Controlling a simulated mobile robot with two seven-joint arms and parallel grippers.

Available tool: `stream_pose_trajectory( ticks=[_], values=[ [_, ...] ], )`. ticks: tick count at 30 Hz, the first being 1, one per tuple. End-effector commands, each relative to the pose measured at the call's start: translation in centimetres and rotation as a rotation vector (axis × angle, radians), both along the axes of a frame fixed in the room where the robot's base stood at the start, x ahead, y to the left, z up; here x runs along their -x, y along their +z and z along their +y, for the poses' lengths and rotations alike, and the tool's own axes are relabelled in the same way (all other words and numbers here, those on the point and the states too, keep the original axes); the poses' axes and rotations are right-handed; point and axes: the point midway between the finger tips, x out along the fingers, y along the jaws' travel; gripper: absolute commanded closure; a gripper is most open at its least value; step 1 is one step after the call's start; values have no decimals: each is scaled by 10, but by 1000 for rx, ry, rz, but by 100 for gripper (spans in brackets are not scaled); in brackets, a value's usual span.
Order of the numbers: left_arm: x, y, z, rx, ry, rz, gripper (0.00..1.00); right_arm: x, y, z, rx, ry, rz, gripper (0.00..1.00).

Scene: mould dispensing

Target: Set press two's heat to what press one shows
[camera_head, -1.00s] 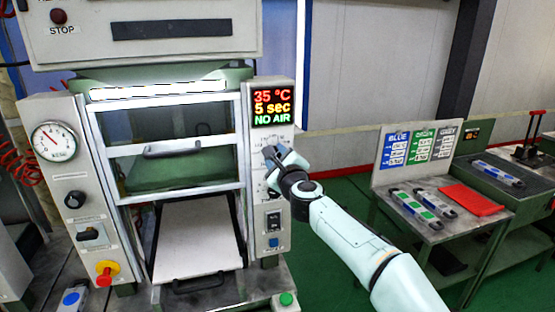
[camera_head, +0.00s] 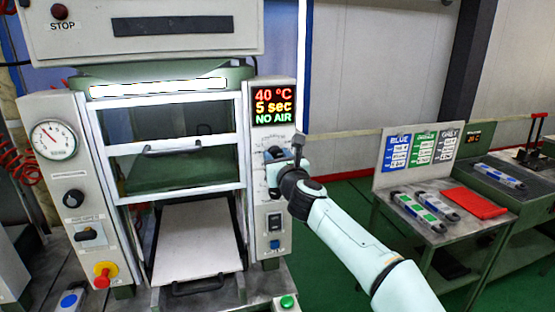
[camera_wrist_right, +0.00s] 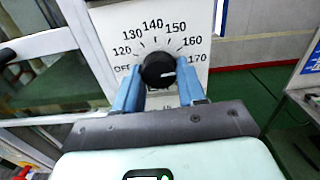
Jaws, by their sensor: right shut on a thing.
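A press (camera_head: 262,215) fills the left of the head view. Its display (camera_head: 274,106) reads 40 °C, 5 sec, NO AIR. Below the display is a black heat dial, seen clearly in the right wrist view (camera_wrist_right: 158,70). Its scale runs from OFF and 120 to 170, and its white mark points right, towards about 160 to 170. My right gripper (camera_head: 277,155) is at the dial, its two blue fingers (camera_wrist_right: 160,88) shut on either side of it. In the head view the gripper hides most of the dial. My left gripper is not in view. No label shows which press this is.
A gauge (camera_head: 54,140), a knob (camera_head: 73,198) and a red-and-yellow switch (camera_head: 103,275) are on the press's left column. A side table (camera_head: 470,226) at right holds blue and green tools and a red pad (camera_head: 474,202). Green floor lies between.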

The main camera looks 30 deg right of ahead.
Motion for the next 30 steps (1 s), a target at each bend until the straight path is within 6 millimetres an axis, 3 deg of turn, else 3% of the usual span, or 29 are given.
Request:
stream_pose_trajectory(
  ticks=[19, 20, 22, 30],
  values=[
    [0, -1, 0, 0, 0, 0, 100, 0, 1, 0, -55, 0, -15, 90],
    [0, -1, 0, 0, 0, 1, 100, 0, 1, 0, -55, 0, -15, 57],
    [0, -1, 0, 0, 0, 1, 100, 0, 1, 0, -55, 0, -15, 35],
    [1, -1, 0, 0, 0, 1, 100, 0, 1, 0, -52, 0, -14, 35]
  ],
)
